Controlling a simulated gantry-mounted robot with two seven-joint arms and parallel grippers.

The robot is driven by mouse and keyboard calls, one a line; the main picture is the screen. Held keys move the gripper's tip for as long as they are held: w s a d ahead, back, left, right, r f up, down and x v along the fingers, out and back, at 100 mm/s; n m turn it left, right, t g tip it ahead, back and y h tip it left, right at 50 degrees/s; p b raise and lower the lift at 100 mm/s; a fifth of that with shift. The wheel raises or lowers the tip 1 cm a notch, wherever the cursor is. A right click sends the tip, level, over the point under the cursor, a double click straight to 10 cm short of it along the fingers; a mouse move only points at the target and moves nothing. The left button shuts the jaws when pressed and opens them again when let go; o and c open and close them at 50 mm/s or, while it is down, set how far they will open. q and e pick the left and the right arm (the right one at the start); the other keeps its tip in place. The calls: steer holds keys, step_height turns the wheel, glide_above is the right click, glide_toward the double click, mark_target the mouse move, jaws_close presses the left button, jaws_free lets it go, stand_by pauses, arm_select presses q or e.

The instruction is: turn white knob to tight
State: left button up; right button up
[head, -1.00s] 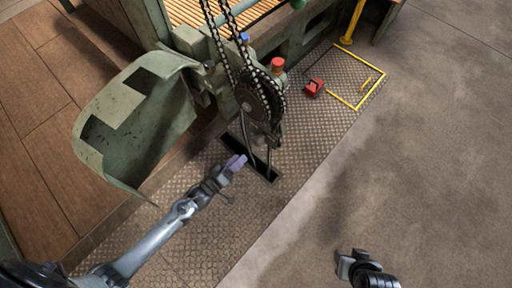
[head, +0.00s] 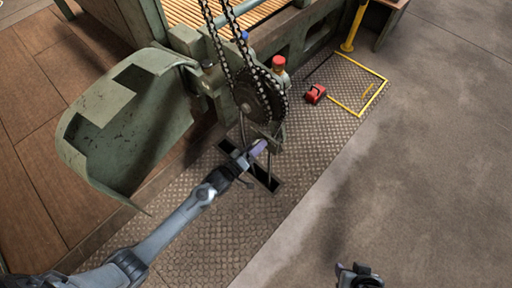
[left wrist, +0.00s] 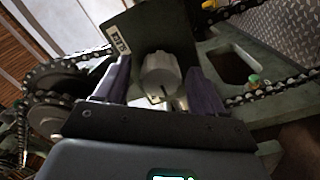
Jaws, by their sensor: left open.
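The white knob (left wrist: 159,74), a pale grey-white cylinder, shows in the left wrist view in front of a dark plate (left wrist: 150,28). A small white label (left wrist: 117,48) is on the plate; I cannot read it surely. My left gripper (left wrist: 161,66) is open, with one purple finger on each side of the knob and a visible gap to each. In the head view my left gripper (head: 257,149) is below the chain sprocket, and I cannot make out the knob there. My right gripper (head: 357,273) is at the bottom edge, far from the machine; its jaws are unclear.
A chain and sprocket (head: 252,98) hang close above my left gripper. A bent green guard (head: 130,120) stands to the left. A red object (head: 315,94) sits near a yellow floor outline (head: 372,98). The right floor is clear.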

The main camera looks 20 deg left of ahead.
arm_select(q)
steer(key=shift+w+d, duration=0.1)
steer(key=shift+w, duration=0.05)
steer(key=c, duration=1)
